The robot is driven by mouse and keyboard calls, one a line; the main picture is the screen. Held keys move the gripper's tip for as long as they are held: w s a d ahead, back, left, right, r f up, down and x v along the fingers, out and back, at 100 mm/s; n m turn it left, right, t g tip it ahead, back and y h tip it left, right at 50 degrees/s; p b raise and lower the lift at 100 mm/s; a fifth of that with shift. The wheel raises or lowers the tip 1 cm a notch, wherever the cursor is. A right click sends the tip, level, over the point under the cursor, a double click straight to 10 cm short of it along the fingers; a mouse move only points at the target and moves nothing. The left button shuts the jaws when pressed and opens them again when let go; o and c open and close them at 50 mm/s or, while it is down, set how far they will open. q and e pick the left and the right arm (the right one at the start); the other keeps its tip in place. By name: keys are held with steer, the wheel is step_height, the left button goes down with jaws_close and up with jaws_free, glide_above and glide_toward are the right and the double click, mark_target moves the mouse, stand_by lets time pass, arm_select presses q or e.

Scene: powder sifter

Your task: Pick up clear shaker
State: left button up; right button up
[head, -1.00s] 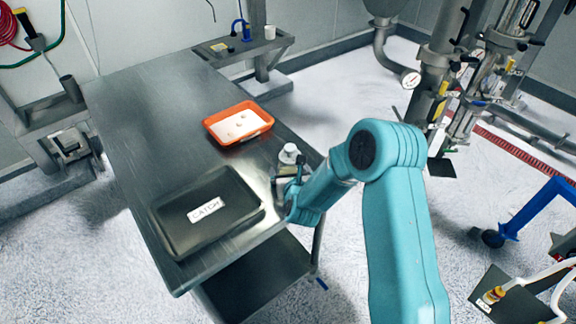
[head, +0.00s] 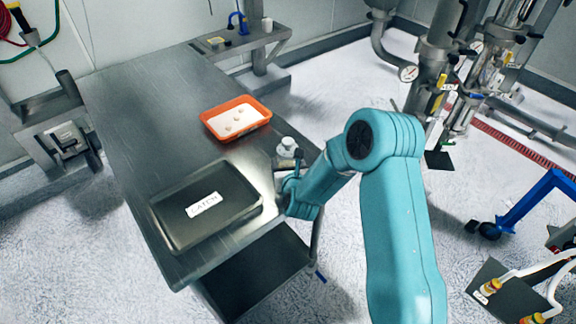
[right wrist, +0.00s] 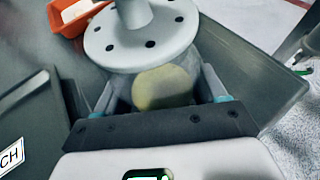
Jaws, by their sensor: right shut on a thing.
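The clear shaker (head: 286,147) is at the right edge of the steel table, its pale top showing above my gripper in the head view. In the right wrist view the shaker (right wrist: 142,50) has a round grey-white lid with several dark holes and a knob, and a pale yellowish patch on its body. My right gripper (head: 288,164) is shut on the shaker's body, with one finger on each side in the right wrist view (right wrist: 162,88). The shaker's base is hidden, so I cannot tell whether it touches the table. My left gripper is not in view.
An orange tray (head: 262,108) with white contents stands behind the shaker on the steel table (head: 140,100). A black tray (head: 180,232) labelled "CATCH" lies to the left of my gripper. The table's middle and back left are clear. Pipework (head: 430,70) stands at the back right.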

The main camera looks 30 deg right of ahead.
step_height(320, 180, up, 19)
steer(key=shift+w+r+b, duration=0.1)
steer(key=shift+b, duration=0.45)
steer(key=shift+r, duration=0.4)
steer(key=shift+f, duration=0.1)
steer(key=shift+d, duration=0.1)
